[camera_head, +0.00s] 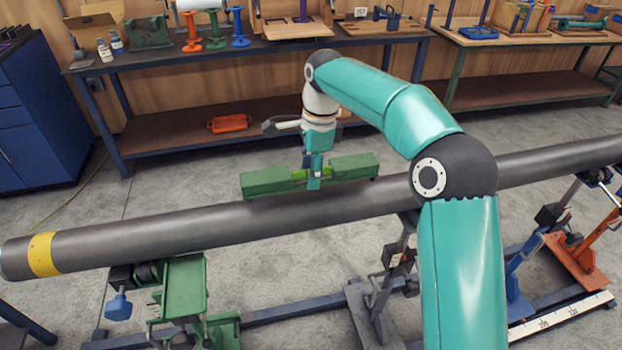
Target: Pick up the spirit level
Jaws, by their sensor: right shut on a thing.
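The spirit level (265,182) is a green bar with a brighter yellow-green part near its middle. It lies along the upper edge of the long grey pipe (160,236) in the head view, roughly in line with it. I cannot tell whether it touches the pipe or is held just above it. My right gripper (314,176) reaches down from above and is shut on the spirit level at its middle, hiding part of it. My left gripper is not in view.
The pipe, with a yellow band (43,254) near its left end, rests on green, grey, blue and orange stands (185,290). A workbench (260,47) with tools stands behind, beside a blue cabinet (40,110). An orange case (229,123) lies on its lower shelf.

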